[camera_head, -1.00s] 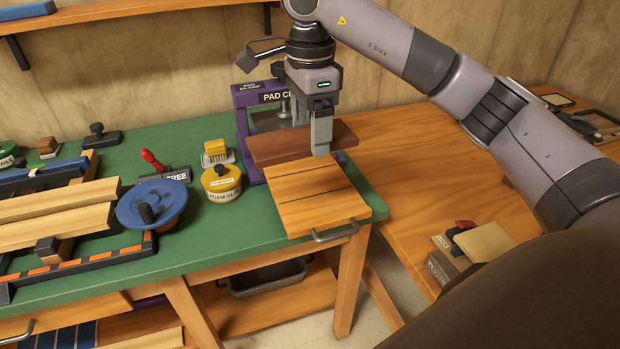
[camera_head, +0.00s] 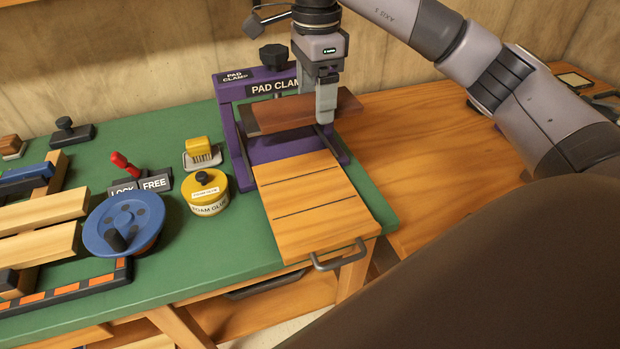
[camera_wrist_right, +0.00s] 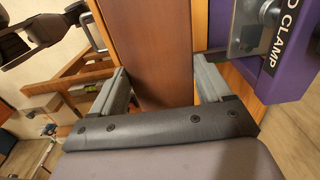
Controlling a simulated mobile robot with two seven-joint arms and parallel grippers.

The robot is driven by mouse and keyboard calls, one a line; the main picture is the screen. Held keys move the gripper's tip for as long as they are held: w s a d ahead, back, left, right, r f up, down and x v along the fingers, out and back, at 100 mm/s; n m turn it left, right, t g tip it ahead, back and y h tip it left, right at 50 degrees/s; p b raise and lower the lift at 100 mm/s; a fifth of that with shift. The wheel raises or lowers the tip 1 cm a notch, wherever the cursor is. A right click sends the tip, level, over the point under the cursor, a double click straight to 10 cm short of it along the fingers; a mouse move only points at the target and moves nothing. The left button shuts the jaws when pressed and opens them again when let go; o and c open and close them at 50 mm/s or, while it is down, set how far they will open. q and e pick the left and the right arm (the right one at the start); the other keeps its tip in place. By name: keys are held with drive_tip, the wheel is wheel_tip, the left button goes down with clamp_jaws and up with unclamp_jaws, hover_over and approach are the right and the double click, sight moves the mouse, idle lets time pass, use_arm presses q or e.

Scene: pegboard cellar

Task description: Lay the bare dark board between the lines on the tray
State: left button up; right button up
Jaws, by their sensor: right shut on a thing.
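The dark brown board (camera_head: 278,117) is held level by my right gripper (camera_head: 325,112), which is shut on it near its right part. In the right wrist view the board (camera_wrist_right: 151,55) runs between the two grey fingers. The wooden tray (camera_head: 318,228) has two dark crosswise lines and a metal handle at its front edge. Its top is bare. The board hangs behind and above the tray's back end, apart from it, in front of the purple pad clamp (camera_head: 228,92). My left gripper is not in view.
A yellow foam glue tub (camera_head: 208,198), a yellow brush (camera_head: 200,152) and a blue hand wheel (camera_head: 122,226) stand on the green bench left of the tray. A red lever (camera_head: 124,163) stands behind the wheel.

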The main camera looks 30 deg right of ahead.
sight(314, 189)
wheel_tip(314, 189, down, 18)
drive_tip(key=shift+s+f+p, duration=0.1)
drive_tip(key=shift+f+p, duration=0.05)
drive_tip(key=shift+p, duration=0.4)
drive_tip(key=shift+f, duration=0.35)
drive_tip(key=shift+f, duration=0.2)
drive_tip(key=o, duration=1.1)
drive_tip(key=shift+r, duration=0.1)
drive_tip(key=shift+c, duration=0.2)
